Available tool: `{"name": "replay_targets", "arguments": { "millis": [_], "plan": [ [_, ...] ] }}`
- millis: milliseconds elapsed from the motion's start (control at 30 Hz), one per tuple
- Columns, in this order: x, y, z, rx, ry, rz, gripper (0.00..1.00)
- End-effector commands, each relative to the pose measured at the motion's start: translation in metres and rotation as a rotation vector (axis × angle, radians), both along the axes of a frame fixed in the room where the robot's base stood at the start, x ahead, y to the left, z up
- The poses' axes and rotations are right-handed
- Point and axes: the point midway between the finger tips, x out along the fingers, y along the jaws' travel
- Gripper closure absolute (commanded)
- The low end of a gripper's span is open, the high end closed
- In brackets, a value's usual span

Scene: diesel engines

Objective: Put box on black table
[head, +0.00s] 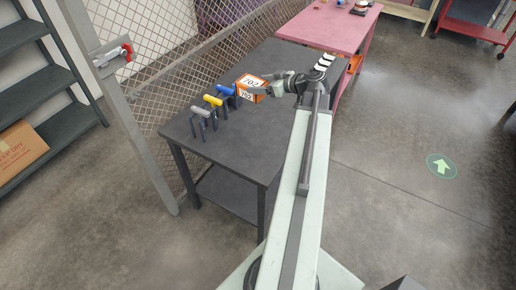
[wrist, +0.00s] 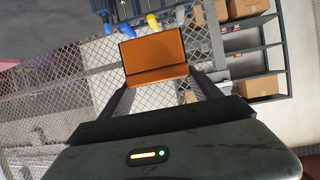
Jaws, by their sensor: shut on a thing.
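An orange box with a white label reading 702 (head: 250,88) is at the end of my arm in the head view. My gripper (head: 272,90) is shut on it from the right. In the wrist view the orange box (wrist: 155,57) sits between the fingers of my gripper (wrist: 160,88). The black table (head: 215,140) lies below the box in the head view. I cannot tell whether the box touches the tabletop or is held a little above it.
Several tools with grey, yellow and blue handles (head: 213,100) stand on the table left of the box. A wire mesh fence (head: 150,90) runs behind the table. A pink table (head: 325,28) adjoins the far end. The front tabletop is clear.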

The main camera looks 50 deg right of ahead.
Motion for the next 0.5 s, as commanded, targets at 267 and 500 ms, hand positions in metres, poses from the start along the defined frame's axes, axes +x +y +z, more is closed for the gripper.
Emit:
{"name": "replay_targets", "arguments": {
  "millis": [267,500],
  "plan": [
    [0.048,0.044,-0.139,0.001,-0.001,0.038,0.96],
    [0.08,0.079,-0.219,0.002,-0.001,0.062,0.96]
  ]
}}
